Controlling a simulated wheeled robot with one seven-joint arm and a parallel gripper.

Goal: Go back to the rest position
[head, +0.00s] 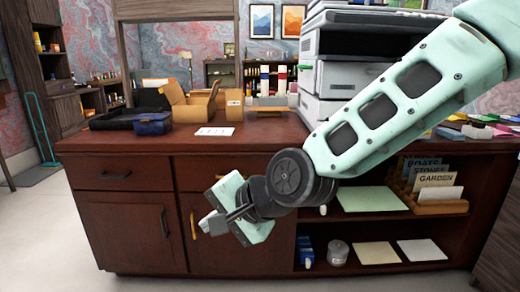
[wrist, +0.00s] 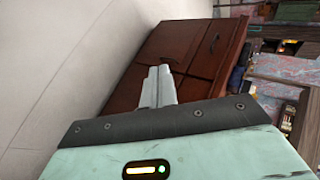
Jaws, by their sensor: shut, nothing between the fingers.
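My gripper (head: 207,222) hangs in front of the dark wooden desk (head: 130,219), at the height of its cupboard doors in the head view. My pale green arm comes in from the upper right and crosses in front of the desk. In the wrist view the gripper's grey fingers (wrist: 158,88) lie together, with nothing between them. Beyond them are the desk's front (wrist: 170,50) and the pale floor. The gripper appears apart from the desk, but the exact gap cannot be told.
On the desk stand cardboard boxes (head: 190,101), a blue container (head: 152,123), a white card (head: 214,131) and a large printer (head: 360,60), partly hidden by my arm. Open shelves hold paper (head: 367,199) and card dividers (head: 437,178). The floor (head: 45,235) at left is clear.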

